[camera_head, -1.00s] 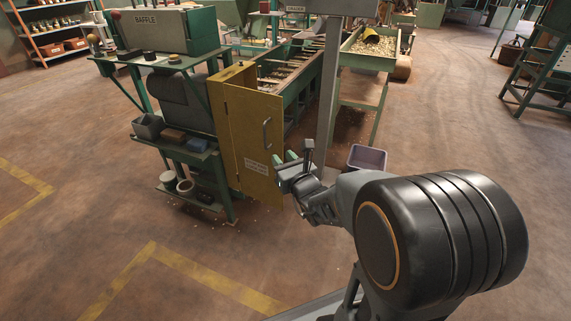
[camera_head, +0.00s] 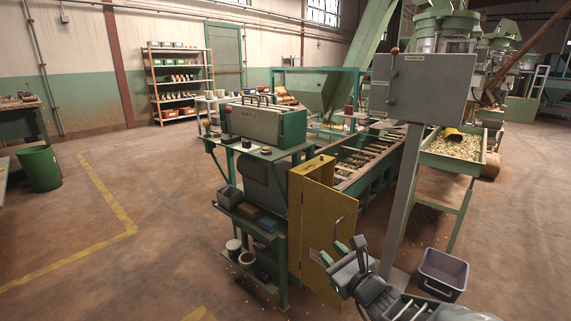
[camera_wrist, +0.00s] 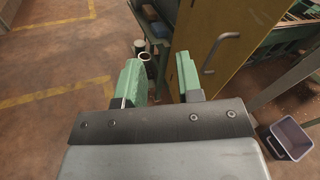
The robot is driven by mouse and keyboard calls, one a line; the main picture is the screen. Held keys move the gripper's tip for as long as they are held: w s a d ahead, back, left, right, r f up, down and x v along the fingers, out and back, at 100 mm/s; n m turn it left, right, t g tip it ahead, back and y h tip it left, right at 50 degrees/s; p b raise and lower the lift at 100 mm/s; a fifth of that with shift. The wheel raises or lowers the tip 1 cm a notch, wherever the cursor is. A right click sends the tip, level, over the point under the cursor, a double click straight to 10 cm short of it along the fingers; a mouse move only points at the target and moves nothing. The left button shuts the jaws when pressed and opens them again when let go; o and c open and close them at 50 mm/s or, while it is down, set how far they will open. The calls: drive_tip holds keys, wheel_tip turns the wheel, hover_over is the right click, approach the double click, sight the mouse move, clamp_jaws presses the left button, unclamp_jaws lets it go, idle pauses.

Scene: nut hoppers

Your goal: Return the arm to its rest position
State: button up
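My gripper (camera_head: 342,254) is low in the right half of the head view, in front of the open yellow door (camera_head: 322,235) of the green machine. In the wrist view its two green fingers (camera_wrist: 160,80) stand apart with nothing between them. The yellow door also shows in the wrist view (camera_wrist: 212,50), beyond the fingers, with its grey handle to the right of them. I cannot tell whether the gripper touches the door.
A grey post with a control box (camera_head: 422,88) stands close behind my gripper. A grey-purple bin (camera_head: 442,274) sits on the floor to the right. A tray of nuts (camera_head: 455,148) is behind it. The floor to the left is clear, with yellow lines and a green bin (camera_head: 39,168).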

drive_tip(key=s+a+r+n+g+y+p, duration=0.1)
drive_tip(key=s+a+r+n+g+p, duration=0.35)
drive_tip(key=r+n+p, duration=0.35)
drive_tip(key=s+a+r+n+g+y+p, duration=0.1)
drive_tip(key=s+a+r+n+g+p, duration=0.2)
drive_tip(key=s+r+n+g+p, duration=0.4)
drive_tip(key=s+d+r+n+h+p, duration=0.4)
drive_tip(key=d+r+n+h+p, duration=0.5)
drive_tip(key=r+n+p, duration=0.4)
wheel_tip(320, 180, up, 2)
drive_tip(key=d+p, duration=0.1)
drive_tip(key=p, duration=0.3)
drive_tip(key=shift+d+r+g+p, duration=0.15)
drive_tip(key=shift+d+g+p, duration=0.15)
drive_tip(key=shift+g+p, duration=0.05)
drive_tip(key=shift+s, duration=0.1)
